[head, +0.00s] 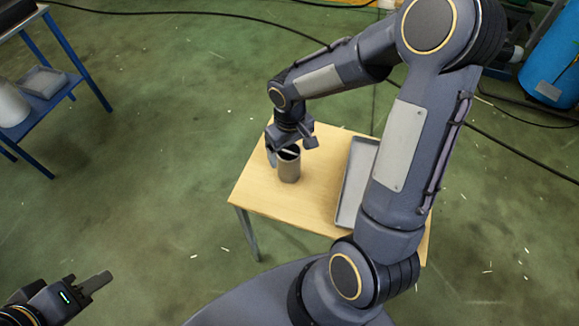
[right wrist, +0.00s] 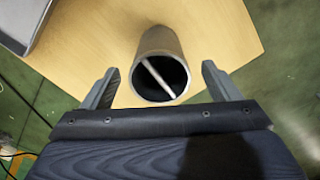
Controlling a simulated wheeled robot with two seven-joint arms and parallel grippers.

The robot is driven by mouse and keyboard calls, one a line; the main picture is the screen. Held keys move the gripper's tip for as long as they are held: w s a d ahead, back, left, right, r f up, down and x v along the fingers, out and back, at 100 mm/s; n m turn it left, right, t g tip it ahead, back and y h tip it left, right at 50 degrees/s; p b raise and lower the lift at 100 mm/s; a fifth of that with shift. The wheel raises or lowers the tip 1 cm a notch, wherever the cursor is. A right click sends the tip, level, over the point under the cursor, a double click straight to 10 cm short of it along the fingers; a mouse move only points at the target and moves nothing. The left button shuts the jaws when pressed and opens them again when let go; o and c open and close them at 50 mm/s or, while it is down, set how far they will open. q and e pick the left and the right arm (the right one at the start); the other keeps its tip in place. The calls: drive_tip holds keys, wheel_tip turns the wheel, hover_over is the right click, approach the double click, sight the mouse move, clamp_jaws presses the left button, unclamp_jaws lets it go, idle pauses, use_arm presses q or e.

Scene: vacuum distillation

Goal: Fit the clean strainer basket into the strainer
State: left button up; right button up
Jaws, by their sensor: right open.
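The strainer basket (head: 289,172) looks like a grey-brown cylinder with an open top and a thin bar across its mouth. It stands upright on a small wooden table. In the right wrist view the basket (right wrist: 165,45) is between the fingers, with a gap on each side. My right gripper (head: 291,150) is open at the basket's top; its fingers also show in the right wrist view (right wrist: 160,72). My left gripper (head: 88,284) is at the lower left, away from the table; its finger opening is unclear. I cannot make out the strainer.
A shallow grey tray (head: 347,200) lies on the wooden table (head: 262,195), right of the basket and partly behind my right arm. A blue stand (head: 70,82) with containers is at the upper left. A blue cylinder (head: 553,62) is at the right. Black cables cross the green floor.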

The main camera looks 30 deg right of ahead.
wheel_tip(320, 180, down, 5)
drive_tip(key=shift+f+b, duration=0.15)
drive_tip(key=shift+b, duration=0.15)
drive_tip(key=shift+c, duration=0.4)
drive_tip(key=c, duration=1.1)
drive_tip(key=shift+o, duration=0.2)
drive_tip(key=shift+r, duration=0.2)
